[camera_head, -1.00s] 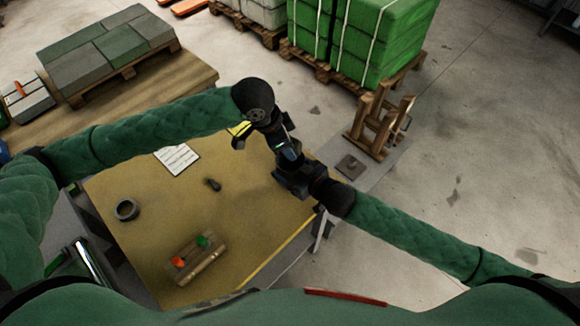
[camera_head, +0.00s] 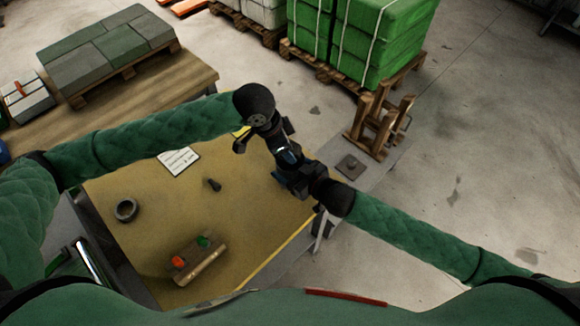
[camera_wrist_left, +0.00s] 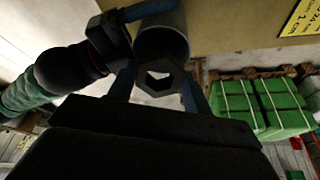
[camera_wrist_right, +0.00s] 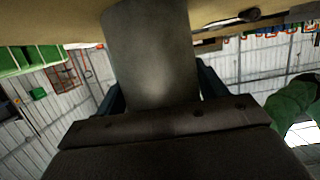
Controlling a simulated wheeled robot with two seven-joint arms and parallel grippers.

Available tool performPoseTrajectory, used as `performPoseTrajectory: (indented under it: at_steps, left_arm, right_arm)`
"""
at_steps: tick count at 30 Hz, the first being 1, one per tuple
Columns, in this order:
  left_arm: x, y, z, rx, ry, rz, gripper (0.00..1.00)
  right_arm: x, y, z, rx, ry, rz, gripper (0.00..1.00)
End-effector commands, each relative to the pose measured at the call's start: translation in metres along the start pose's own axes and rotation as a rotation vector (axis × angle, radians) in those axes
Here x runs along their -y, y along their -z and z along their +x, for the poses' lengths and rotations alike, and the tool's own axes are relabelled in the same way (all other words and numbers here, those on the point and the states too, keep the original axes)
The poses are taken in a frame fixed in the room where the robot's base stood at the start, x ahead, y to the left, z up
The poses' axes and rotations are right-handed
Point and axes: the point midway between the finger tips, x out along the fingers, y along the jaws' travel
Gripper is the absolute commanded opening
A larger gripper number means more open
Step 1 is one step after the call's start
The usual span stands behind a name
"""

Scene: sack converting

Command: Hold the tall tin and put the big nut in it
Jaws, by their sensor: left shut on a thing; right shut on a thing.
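The tall tin is a grey metal cylinder. It fills the upper middle of the right wrist view (camera_wrist_right: 150,50), between the fingers of my right gripper (camera_wrist_right: 160,92), which is shut on it. The big nut (camera_wrist_left: 179,82), a dark hexagonal ring with a light hole, is held between the fingers of my left gripper (camera_wrist_left: 158,90). The tin also shows behind the nut in the left wrist view (camera_wrist_left: 163,42); I cannot tell the gap between them. In the head view, my left gripper (camera_head: 262,132) and my right gripper (camera_head: 288,172) are close together over the table, hiding nut and tin.
The yellow-brown table (camera_head: 240,230) holds a dark ring (camera_head: 126,209), a white card (camera_head: 179,161), a small dark piece (camera_head: 214,185) and a wooden block (camera_head: 207,266) with red and green pieces. Green sacks on a pallet (camera_head: 365,45) and a wooden stand (camera_head: 378,125) are beyond.

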Motion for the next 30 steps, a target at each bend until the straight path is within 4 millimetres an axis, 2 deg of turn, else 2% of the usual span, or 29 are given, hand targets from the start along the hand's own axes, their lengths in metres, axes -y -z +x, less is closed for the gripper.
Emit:
performPoseTrajectory:
  at_steps: [30]
  left_arm:
    - [0.0, -0.005, 0.015, -0.001, 0.0, 0.001, 0.17]
  right_arm:
    - [0.0, 0.0, 0.0, 0.0, 0.0, 0.0, 0.48]
